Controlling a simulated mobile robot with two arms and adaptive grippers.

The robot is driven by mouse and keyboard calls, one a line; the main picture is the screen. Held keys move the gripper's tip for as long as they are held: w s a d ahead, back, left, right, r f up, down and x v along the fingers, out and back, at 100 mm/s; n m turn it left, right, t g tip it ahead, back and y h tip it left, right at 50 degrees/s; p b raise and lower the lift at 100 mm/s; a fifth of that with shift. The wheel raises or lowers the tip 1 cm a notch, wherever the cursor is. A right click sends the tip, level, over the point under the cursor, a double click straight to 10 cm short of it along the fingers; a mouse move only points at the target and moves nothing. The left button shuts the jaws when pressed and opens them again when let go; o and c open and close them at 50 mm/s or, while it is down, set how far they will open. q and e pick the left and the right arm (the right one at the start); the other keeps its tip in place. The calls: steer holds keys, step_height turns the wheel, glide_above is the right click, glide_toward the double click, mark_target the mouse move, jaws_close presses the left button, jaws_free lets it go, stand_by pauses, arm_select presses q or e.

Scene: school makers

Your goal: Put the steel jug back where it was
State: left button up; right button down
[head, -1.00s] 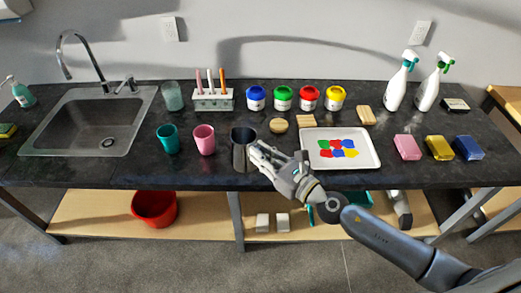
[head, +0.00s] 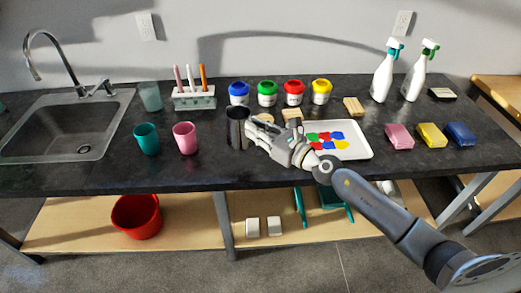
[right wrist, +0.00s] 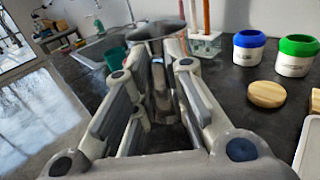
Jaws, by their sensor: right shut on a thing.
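The steel jug (head: 236,130) is dark and upright, near the middle of the counter, right of the pink cup (head: 185,138). My right gripper (head: 252,128) is shut on the jug from its right side. In the right wrist view the jug (right wrist: 155,31) shows at the far end of the fingers (right wrist: 158,75); its lower part is hidden by them. I cannot tell whether its base touches the counter. My left gripper is not in view.
The dark counter (head: 90,177) holds a teal cup (head: 147,139) at left. Paint pots, including a blue one (head: 239,93), and a pen rack (head: 194,98) stand behind. A white paint tray (head: 355,152) lies right, partly behind my arm. The front strip is clear.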

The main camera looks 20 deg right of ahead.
steer(key=shift+w+d+f+b, duration=0.45)
steer(key=shift+w+f+b, duration=0.25)
steer(key=shift+f, duration=0.75)
steer(key=shift+w+d+f+b, duration=0.4)
steer(key=shift+w+f+b, duration=0.35)
steer(key=shift+f, duration=0.75)
steer(key=shift+w+d+f+b, duration=0.5)
steer(key=shift+f+b, duration=0.3)
steer(key=shift+f, duration=0.65)
steer(key=c, duration=1.5)
jaws_free()
steer(key=shift+f, duration=0.15)
steer(key=shift+o, duration=0.2)
steer(key=shift+s+d, duration=0.1)
steer(key=shift+s, duration=0.1)
steer(key=b+v, duration=0.2)
steer(key=v, duration=0.9)
steer(key=shift+s, duration=0.25)
